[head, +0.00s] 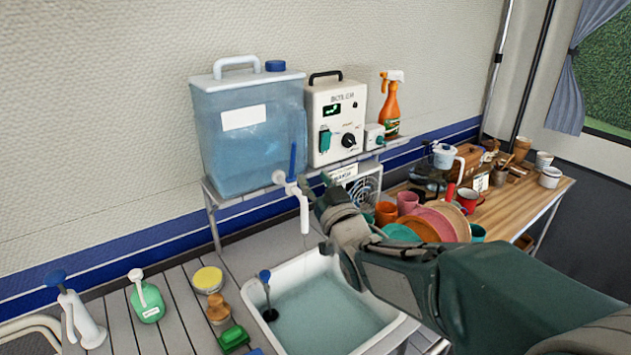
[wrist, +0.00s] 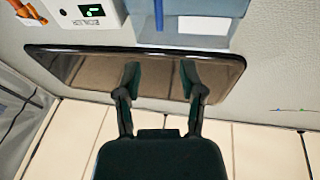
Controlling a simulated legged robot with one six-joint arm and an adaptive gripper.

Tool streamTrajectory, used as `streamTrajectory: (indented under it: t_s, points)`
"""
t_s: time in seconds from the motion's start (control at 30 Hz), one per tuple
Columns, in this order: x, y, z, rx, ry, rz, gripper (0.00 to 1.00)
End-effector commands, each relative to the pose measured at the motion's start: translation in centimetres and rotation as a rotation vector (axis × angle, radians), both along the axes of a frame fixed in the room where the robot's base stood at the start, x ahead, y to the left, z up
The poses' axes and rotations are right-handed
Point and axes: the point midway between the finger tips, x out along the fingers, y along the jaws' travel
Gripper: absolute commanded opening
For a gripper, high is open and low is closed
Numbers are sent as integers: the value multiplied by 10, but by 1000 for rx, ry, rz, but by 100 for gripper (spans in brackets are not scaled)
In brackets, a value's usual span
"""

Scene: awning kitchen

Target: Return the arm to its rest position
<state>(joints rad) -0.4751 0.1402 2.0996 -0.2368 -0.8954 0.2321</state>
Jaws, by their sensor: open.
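My arm reaches in from the right of the head view, stretched over the sink's right side. My gripper (head: 322,198) is at its end, just right of the white tap (head: 303,205) with the blue lever. I cannot tell from this view whether they touch. In the wrist view the two dark fingers (wrist: 160,80) stand apart with nothing between them. The blue water container (head: 250,135) and the white boiler (head: 335,120) stand on the shelf above. Part of the gripper is hidden behind my own wrist.
The water-filled sink (head: 325,305) lies below my arm. A yellow-lidded tub (head: 208,280), a wooden brush (head: 217,309) and a green bottle (head: 147,300) stand left of it. Plates (head: 440,220) and mugs (head: 407,203) crowd behind my arm. An orange spray bottle (head: 390,105) stands on the shelf.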

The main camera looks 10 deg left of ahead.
Motion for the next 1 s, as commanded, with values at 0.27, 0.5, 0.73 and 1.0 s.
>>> streamTrajectory:
  t_s: [0.27, 0.5, 0.73, 1.0]
  points:
    - [-1, -1, 0, -1, -1, 0, 51]
    - [-1, -47, 2, -82, 99, -110, 51]
    - [-30, -141, -15, -236, 364, -314, 51]
    - [-111, -233, -50, -369, 714, -479, 51]
